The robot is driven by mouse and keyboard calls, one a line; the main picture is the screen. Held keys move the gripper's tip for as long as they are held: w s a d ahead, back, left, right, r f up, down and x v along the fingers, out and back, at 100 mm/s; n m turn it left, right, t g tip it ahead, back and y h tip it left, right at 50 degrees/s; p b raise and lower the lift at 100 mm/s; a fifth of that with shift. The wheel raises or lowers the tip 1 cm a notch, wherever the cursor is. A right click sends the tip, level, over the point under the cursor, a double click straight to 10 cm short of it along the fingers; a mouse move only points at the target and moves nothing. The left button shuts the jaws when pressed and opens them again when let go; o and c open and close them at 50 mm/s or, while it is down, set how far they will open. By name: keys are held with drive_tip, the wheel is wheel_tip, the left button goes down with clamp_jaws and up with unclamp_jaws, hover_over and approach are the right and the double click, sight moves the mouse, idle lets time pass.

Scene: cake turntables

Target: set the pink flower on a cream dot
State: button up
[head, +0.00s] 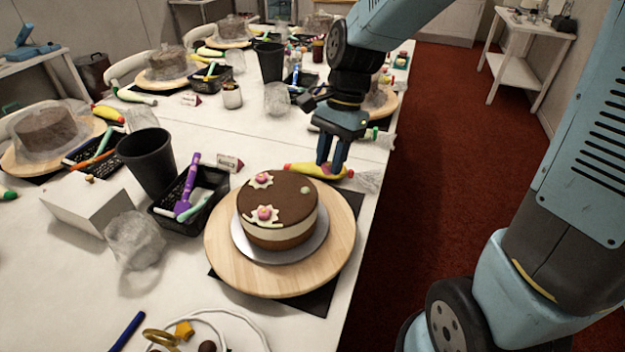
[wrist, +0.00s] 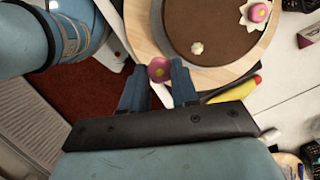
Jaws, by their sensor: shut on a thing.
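My gripper (head: 332,166) is behind the cake at its right edge in the head view. In the wrist view its fingers (wrist: 159,78) are shut on a pink flower (wrist: 159,70) with a yellow centre, held just outside the cake's edge. The chocolate-topped cake (head: 285,201) stands on a round board. A bare pale cream dot (head: 305,190) lies on its top near the gripper side; the wrist view shows this dot (wrist: 196,47) too. Two pink flowers (head: 262,179) (head: 265,213) sit on white petal-shaped cream at the cake's left. The held flower is not clear in the head view.
The cake stands on a wooden turntable (head: 225,262) over a black mat. A red and yellow tool (head: 300,171) lies behind it. A black basket (head: 165,212) with a purple tool, a black cup (head: 148,165) and crumpled plastic (head: 135,245) stand left. The table's edge is right.

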hover_over(305, 192)
drive_tip(key=f, duration=0.6)
drive_tip(key=shift+w+d+f, duration=0.2)
drive_tip(key=shift+d, duration=0.1)
wheel_tip(305, 192, down, 3)
drive_tip(key=shift+w+f, duration=0.1)
drive_tip(key=o, duration=1)
drive_tip(key=v, duration=1.2)
